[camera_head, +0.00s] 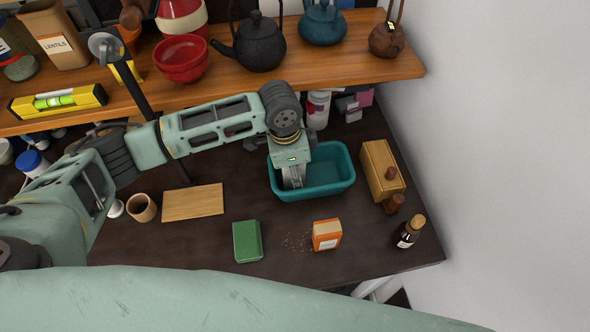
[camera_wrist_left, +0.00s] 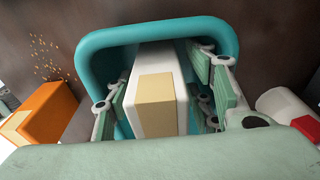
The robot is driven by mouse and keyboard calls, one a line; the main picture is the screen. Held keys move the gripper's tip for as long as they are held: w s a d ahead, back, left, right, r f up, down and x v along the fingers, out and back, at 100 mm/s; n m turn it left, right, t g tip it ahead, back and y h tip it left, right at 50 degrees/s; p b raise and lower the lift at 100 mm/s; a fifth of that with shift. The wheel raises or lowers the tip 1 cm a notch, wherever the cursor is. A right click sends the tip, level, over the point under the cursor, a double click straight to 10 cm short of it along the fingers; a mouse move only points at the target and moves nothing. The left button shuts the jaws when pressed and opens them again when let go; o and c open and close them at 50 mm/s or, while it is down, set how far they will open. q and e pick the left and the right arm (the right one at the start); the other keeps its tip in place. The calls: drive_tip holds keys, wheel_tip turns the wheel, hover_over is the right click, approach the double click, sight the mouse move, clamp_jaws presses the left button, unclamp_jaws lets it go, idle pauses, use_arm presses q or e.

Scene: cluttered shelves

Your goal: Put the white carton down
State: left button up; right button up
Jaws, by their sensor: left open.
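The white carton (camera_wrist_left: 157,101), with a tan panel on its face, stands inside the teal bin (camera_wrist_left: 90,48) in the left wrist view. In the head view the bin (camera_head: 333,188) sits on the dark counter, and my left gripper (camera_head: 292,180) reaches down into its left part. In the wrist view the fingers of my left gripper (camera_wrist_left: 163,88) are open, one on each side of the carton. A narrow gap shows on the right side. The carton's base is hidden, and the gripper largely hides the carton in the head view. My right gripper is not in view.
A wooden box (camera_head: 380,170) stands close right of the bin, and a dark bottle (camera_head: 408,233) near the counter's right edge. An orange box (camera_head: 326,234), spilled grains and a green box (camera_head: 247,241) lie in front. The shelf (camera_head: 340,68) with teapots overhangs behind.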

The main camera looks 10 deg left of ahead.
use_arm(q)
drive_tip(key=r, duration=0.4)
drive_tip(key=a+r+b, duration=0.1)
drive_tip(key=r, duration=0.7)
drive_tip(key=shift+s+a+r, duration=0.15)
drive_tip(key=shift+s+a, duration=0.05)
drive_tip(key=shift+s, duration=0.1)
